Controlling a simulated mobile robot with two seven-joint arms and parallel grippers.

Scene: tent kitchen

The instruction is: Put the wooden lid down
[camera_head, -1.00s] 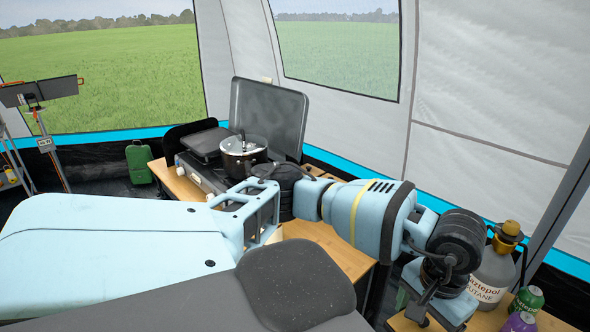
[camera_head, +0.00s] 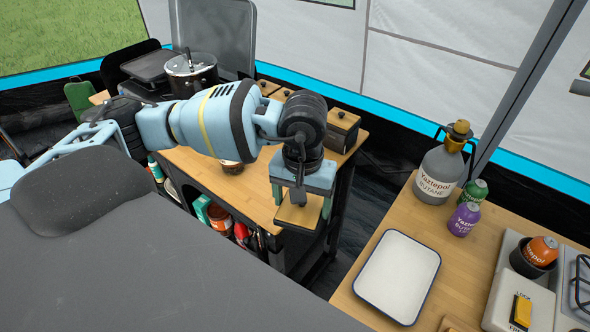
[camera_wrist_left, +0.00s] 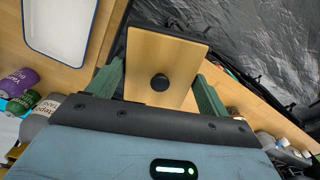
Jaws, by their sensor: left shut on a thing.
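The wooden lid (camera_head: 298,217) is a flat tan board, held in the air in front of the right end of the wooden cabinet top. My left gripper (camera_head: 301,202) points down and is shut on the lid's edges. In the left wrist view the lid (camera_wrist_left: 176,58) is a rectangle with a round black knob, between the green fingers of the gripper (camera_wrist_left: 160,88). The lid touches no surface that I can see. My right gripper is not in view.
A white tray (camera_head: 398,276) lies on the right wooden table (camera_head: 432,306), near butane bottles (camera_head: 438,172) and a stove (camera_head: 572,287). A dark gap separates this table from the cabinet top (camera_head: 258,200). A box (camera_head: 343,132) and a pot (camera_head: 190,72) stand at the back.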

